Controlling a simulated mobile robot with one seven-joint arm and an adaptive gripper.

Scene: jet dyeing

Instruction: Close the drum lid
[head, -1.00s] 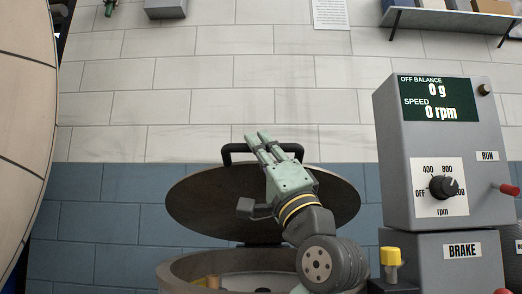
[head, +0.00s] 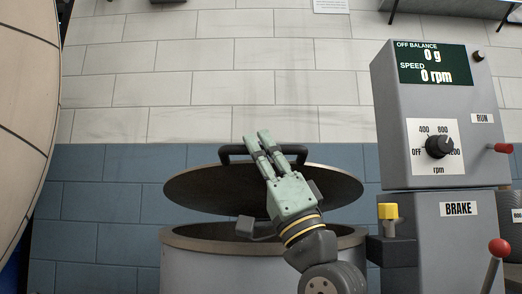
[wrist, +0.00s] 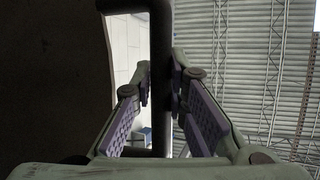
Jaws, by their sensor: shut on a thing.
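The dark round drum lid (head: 215,190) is part-open, tilted above the grey drum (head: 215,262), with a gap at the front between its edge and the drum rim. A black handle (head: 232,150) stands at the lid's far, raised edge. My green gripper (head: 265,140) reaches over the lid's inner face and is shut on the handle. In the wrist view, the handle bar (wrist: 161,90) passes between my two fingers, and the dark lid (wrist: 50,80) fills the left side. The drum's inside is hidden in the head view.
A grey control box (head: 390,110) stands right of the drum, reading 0 g and 0 rpm. A yellow-topped knob (head: 388,211) and a red-knobbed brake lever (head: 498,248) are beside it. A large pale curved body (head: 25,110) is at the left.

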